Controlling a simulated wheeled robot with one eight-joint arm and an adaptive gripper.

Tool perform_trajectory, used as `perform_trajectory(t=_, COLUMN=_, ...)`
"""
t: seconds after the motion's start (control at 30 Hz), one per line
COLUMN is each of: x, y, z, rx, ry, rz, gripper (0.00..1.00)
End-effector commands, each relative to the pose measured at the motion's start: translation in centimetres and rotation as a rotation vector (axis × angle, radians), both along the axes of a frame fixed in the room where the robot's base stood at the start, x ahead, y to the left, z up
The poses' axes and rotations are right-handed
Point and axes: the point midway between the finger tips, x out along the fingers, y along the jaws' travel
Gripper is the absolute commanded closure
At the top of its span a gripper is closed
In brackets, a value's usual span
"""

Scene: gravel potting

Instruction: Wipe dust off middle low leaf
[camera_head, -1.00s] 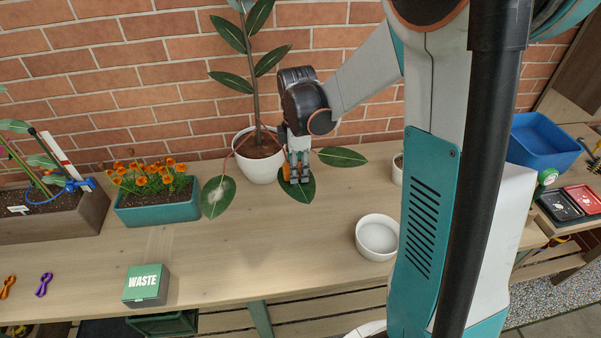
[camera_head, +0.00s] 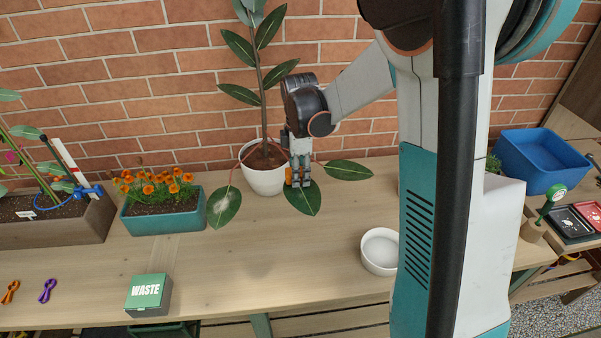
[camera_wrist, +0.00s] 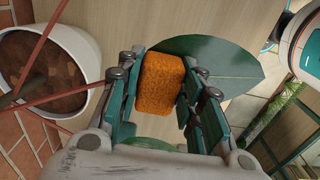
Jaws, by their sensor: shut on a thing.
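The middle low leaf (camera_head: 303,202) is dark green and hangs over the table in front of the white pot (camera_head: 266,182). In the wrist view, this leaf (camera_wrist: 228,62) spreads beyond the sponge, and its visible part shows no clear dust. My gripper (camera_head: 299,180) is above the leaf's upper part, shut on an orange-brown sponge (camera_wrist: 160,83). The sponge hides part of the leaf; I cannot tell whether they touch. The left low leaf (camera_head: 224,207) has a pale patch. The right low leaf (camera_head: 347,170) lies to the right of my gripper.
A white bowl (camera_head: 380,251) stands at front right. A green WASTE box (camera_head: 148,296) is at front left. A planter with orange flowers (camera_head: 165,218) stands left of the pot. The brick wall is close behind. The table's middle is clear.

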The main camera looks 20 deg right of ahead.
Motion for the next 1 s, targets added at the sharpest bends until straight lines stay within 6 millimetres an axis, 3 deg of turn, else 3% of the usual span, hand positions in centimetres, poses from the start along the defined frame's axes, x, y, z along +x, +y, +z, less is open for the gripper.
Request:
perform_trajectory(t=0.63, x=0.1, y=0.0, z=5.6, rx=-0.001, ry=-0.004, rz=0.000, gripper=0.92)
perform_trajectory(t=1.0, x=0.1, y=0.0, z=5.9, rx=-0.001, ry=-0.003, rz=0.000, gripper=0.92)
